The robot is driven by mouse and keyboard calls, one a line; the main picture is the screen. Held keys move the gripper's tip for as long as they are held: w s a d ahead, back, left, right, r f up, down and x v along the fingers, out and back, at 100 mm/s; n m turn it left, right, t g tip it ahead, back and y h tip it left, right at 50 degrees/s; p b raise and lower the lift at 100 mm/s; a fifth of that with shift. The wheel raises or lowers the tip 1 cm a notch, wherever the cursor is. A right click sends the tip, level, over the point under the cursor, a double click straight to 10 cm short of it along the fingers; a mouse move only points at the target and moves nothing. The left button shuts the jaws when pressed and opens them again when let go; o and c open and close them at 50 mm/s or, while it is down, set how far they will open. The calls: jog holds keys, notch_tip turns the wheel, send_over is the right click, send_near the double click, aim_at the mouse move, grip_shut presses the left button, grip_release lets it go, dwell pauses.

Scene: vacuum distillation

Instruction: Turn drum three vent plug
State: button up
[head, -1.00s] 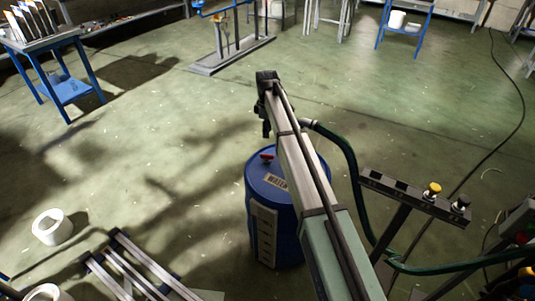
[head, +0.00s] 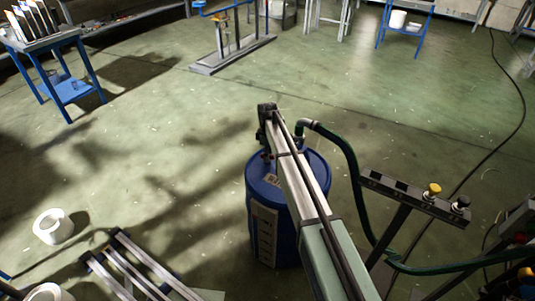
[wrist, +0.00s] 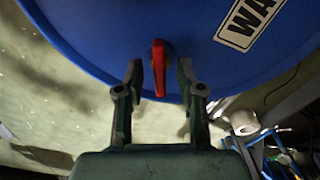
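The blue drum (head: 287,248) stands upright on the floor, partly hidden behind my arm in the head view. Its lid (wrist: 90,40) fills the top of the wrist view. The red vent plug handle (wrist: 159,68) sits near the lid's rim; in the head view only a little of the red plug (head: 267,156) shows beside my arm. My gripper (wrist: 160,78) is open, with one finger on each side of the red handle and a visible gap on both sides. Whether the fingertips are level with the handle in height is hard to tell.
A green hose (head: 350,165) curves from near the drum top to the right. A stand with yellow and black knobs (head: 432,189) is close on the right. A metal frame (head: 125,265) and white rolls (head: 53,227) lie at left. The floor behind the drum is clear.

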grip_shut()
jog(key=shift+m, duration=0.3)
jog(key=m+p, duration=0.1)
jog(key=m, duration=0.3)
jog(key=shift+r+p, duration=0.1)
jog(key=shift+p, duration=0.25)
jog(key=m+p, duration=0.1)
jog(key=m, duration=0.3)
jog(key=shift+m, duration=0.4)
jog(key=m+p, duration=0.1)
jog(key=m, duration=0.5)
jog(key=shift+m, duration=0.3)
jog(key=m, duration=0.6)
jog(key=shift+m, duration=0.3)
